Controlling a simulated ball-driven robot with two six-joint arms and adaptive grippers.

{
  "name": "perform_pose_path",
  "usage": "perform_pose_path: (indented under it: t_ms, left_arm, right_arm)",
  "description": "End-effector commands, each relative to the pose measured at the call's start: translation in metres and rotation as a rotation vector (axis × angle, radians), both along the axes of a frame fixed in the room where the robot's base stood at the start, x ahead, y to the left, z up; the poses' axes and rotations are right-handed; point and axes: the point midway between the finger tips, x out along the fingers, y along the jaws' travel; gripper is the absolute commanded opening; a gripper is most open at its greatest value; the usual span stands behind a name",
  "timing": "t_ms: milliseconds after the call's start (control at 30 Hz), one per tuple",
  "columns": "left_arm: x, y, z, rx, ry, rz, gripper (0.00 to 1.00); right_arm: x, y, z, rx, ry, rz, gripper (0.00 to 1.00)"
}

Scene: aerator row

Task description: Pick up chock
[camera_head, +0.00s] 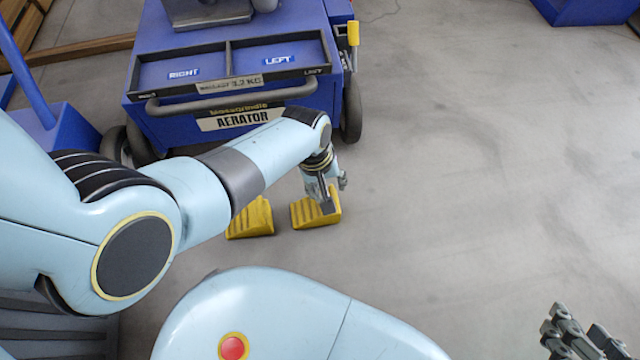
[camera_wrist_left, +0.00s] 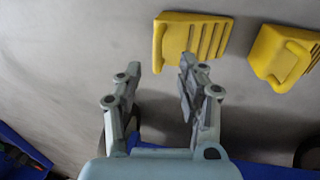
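Two yellow ridged chocks lie on the floor in front of the aerator: a left chock (camera_head: 251,218) and a right chock (camera_head: 302,213). My left gripper (camera_head: 329,200) hangs over the right chock and hides part of it. In the left wrist view the left gripper (camera_wrist_left: 159,73) is open with nothing between its fingers. The nearer chock (camera_wrist_left: 185,38) sits just past the fingertips, mostly toward the right finger; the other chock (camera_wrist_left: 285,58) is farther right. Whether a fingertip touches the chock I cannot tell. My right gripper (camera_head: 578,328) is open and empty at the lower right.
The blue wheeled aerator (camera_head: 165,128) stands behind the chocks, with an empty two-part tray (camera_head: 228,60) labelled RIGHT and LEFT and a front handle bar (camera_head: 230,98). Blue equipment (camera_head: 62,135) stands at the left. The floor (camera_head: 480,170) to the right is clear.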

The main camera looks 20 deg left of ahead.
Motion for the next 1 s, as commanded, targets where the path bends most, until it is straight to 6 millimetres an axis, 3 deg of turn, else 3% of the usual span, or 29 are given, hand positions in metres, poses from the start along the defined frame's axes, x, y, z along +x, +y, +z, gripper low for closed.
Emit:
perform_pose_path:
  t_ms: [33, 300, 400, 600, 900, 1000]
  left_arm:
    - [-0.002, -0.001, -0.008, -0.001, 0.005, 0.000, 0.39]
    - [-0.001, -0.008, -0.027, 0.000, 0.006, -0.001, 0.39]
    - [0.000, -0.009, -0.035, 0.000, 0.005, -0.001, 0.39]
    - [0.002, -0.011, -0.044, 0.000, 0.004, -0.001, 0.39]
    - [0.004, -0.011, -0.043, 0.000, 0.001, 0.000, 0.39]
    - [0.004, -0.011, -0.043, 0.000, 0.001, 0.000, 0.29]
  right_arm:
    - [-0.004, 0.000, -0.009, 0.001, -0.020, 0.001, 0.40]
    - [-0.013, 0.003, -0.024, 0.007, -0.207, 0.016, 0.40]
    - [0.005, 0.006, -0.008, 0.008, -0.335, 0.029, 0.40]
    - [0.022, 0.009, 0.016, 0.013, -0.504, 0.047, 0.40]
    - [0.025, 0.010, 0.023, 0.013, -0.541, 0.051, 0.40]
    - [0.025, 0.010, 0.023, 0.013, -0.541, 0.051, 0.40]
